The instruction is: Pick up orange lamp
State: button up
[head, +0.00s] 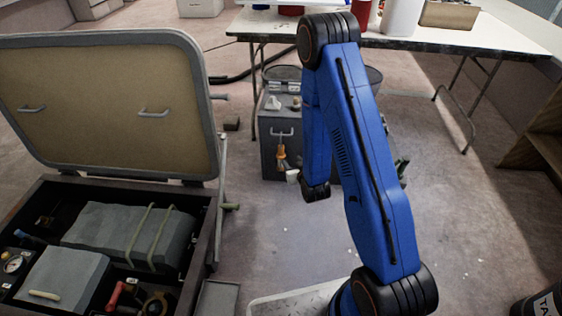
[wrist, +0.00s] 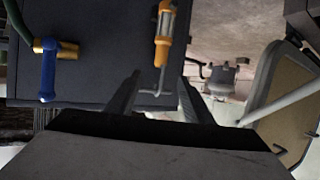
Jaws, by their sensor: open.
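The lamp's hook end lies between the fingers in the picture; I cannot tell how far in depth. No contact is visible. In the head view my blue arm hides most of my gripper.
A blue-handled valve with a brass fitting (wrist: 50,62) sits left of the lamp in the wrist view. A white table (head: 440,38) stands behind the cabinet. An open hatch (head: 110,105) and its equipment box are at left. Floor right of my arm is mostly clear.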

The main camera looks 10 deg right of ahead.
aim_at(282, 149)
jog(key=x, duration=1.2)
jog(key=shift+a, duration=0.1)
jog(key=shift+r+x, duration=0.1)
jog(key=shift+x, duration=1.25)
jog(key=shift+r+x, duration=0.15)
jog(key=shift+x, duration=1.2)
jog(key=shift+w+a, duration=0.1)
grip_shut()
